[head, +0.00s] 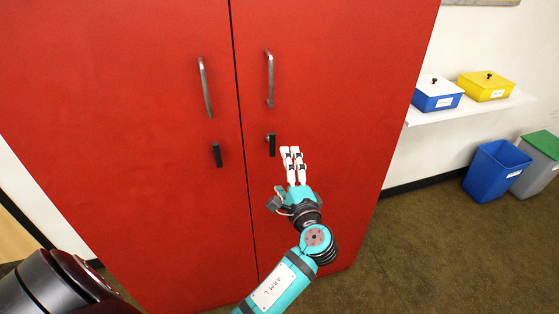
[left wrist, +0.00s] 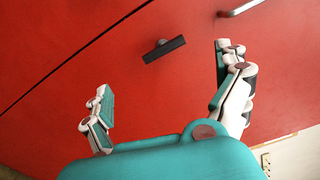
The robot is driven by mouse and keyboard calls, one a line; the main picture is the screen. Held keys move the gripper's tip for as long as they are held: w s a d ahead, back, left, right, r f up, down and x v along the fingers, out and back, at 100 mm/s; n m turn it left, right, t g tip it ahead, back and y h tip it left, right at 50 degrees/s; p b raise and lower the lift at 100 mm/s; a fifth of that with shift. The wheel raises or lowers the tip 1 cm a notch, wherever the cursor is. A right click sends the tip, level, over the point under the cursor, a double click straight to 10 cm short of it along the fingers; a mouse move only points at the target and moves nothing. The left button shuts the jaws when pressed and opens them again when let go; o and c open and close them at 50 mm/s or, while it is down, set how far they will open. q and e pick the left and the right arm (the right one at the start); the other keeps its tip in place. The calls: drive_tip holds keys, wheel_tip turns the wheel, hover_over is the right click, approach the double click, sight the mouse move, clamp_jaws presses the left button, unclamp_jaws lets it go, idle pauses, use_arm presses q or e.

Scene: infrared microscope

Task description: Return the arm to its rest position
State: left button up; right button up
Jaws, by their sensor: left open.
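My left arm (head: 275,290), teal and marked "ARM L", reaches up from the bottom of the head view. Its left gripper (head: 291,152) is in front of the right door of a red cabinet (head: 330,60), just right of that door's small black handle (head: 270,145). In the left wrist view the gripper (left wrist: 165,80) has its two fingers spread wide with nothing between them. The black handle (left wrist: 164,47) lies beyond the fingers there, apparently apart from them. My right gripper is not in view.
Both cabinet doors look shut, with metal bar handles (head: 204,87) above the black ones. To the right, a white shelf (head: 470,111) holds a blue box (head: 437,98) and a yellow box (head: 486,88). A blue bin (head: 495,173) and a grey bin (head: 540,175) stand below. Carpet lies clear between.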

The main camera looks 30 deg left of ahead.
use_arm(q)
drive_tip(key=shift+s+d, duration=0.25)
drive_tip(key=shift+d, duration=0.05)
drive_tip(key=s+d+f+m+g+h, duration=0.1)
drive_tip(key=d+f+h, duration=0.15)
drive_tip(key=f, duration=0.95)
drive_tip(key=d+f+m+g+h, duration=0.1)
drive_tip(key=f+h, duration=0.3)
drive_tip(key=f, duration=0.9)
drive_tip(key=s+d+f+n+g+h+b, duration=0.1)
drive_tip(key=s+f+h, duration=0.1)
drive_tip(key=s+f, duration=0.45)
drive_tip(key=s+d+f+g+h+b, duration=0.1)
drive_tip(key=s+d+f+g+h, duration=0.15)
drive_tip(key=f, duration=0.75)
drive_tip(key=s+f+n+g+h, duration=0.1)
drive_tip(key=s+f+n, duration=0.2)
drive_tip(key=s+f, duration=0.3)
drive_tip(key=s+a+f+n+g+h, duration=0.1)
drive_tip(key=s+f, duration=0.6)
drive_tip(key=s, duration=1)
drive_tip(key=s+f+n+g, duration=0.3)
drive_tip(key=s+f+n, duration=0.2)
drive_tip(key=s, duration=0.7)
drive_tip(key=shift+a+f+h+b, duration=0.2)
drive_tip(key=shift+f+h+b, duration=0.2)
drive_tip(key=shift+f, duration=0.45)
